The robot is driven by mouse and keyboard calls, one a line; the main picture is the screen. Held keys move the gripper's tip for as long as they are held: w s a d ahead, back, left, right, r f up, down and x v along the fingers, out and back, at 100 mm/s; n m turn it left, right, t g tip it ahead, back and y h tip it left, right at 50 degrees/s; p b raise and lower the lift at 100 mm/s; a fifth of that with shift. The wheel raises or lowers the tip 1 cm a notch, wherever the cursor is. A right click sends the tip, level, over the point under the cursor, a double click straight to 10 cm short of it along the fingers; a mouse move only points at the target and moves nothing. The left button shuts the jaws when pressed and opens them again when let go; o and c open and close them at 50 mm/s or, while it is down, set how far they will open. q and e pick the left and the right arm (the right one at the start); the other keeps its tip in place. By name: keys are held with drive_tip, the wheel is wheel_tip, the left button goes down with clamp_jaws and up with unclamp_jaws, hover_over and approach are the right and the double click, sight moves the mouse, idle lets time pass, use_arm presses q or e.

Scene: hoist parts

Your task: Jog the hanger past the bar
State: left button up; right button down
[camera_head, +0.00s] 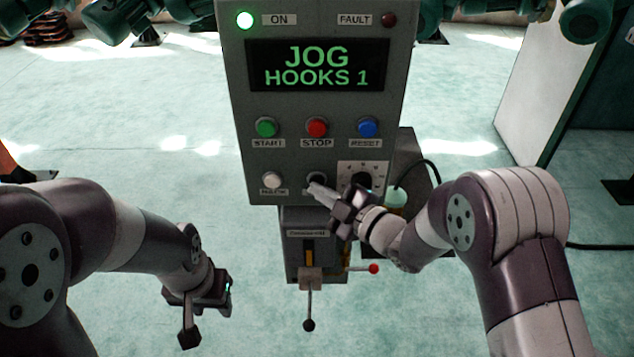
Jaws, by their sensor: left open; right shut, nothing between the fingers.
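A grey control panel (232,100) stands in front of me. Its display (318,66) reads "JOG HOOKS 1". Green START (267,127), red STOP (317,127) and blue RESET (368,127) buttons form a row. Below are a white button (271,180), a black button (316,178) and a selector knob (361,180), partly covered by my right gripper. My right gripper (318,190) is shut and empty, its tips at the black button; I cannot tell if they touch. My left gripper (208,312) is open and empty, low on the left. I cannot identify a hanger or bar.
The ON lamp (245,20) is lit green; the FAULT lamp (388,20) is dark. A lower box (296,262) carries a black-knobbed lever (309,324) and a red-knobbed lever (373,269). A pale wall panel (530,75) stands at right.

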drive_tip(key=shift+s, duration=3.3)
drive_tip(key=s+d+f+m+g+h, duration=0.4)
drive_tip(key=d+f+m+g+h, duration=0.1)
drive_tip(key=d+f+m+h, duration=0.6)
drive_tip(key=s+d+r+m+g+h, duration=0.1)
drive_tip(key=s+d+r+m+g, duration=0.2)
drive_tip(key=s, duration=0.6)
drive_tip(key=shift+s+d+r+m+g, duration=0.35)
drive_tip(key=shift+d+m+g, duration=1.15)
drive_tip(key=shift+m, duration=0.9)
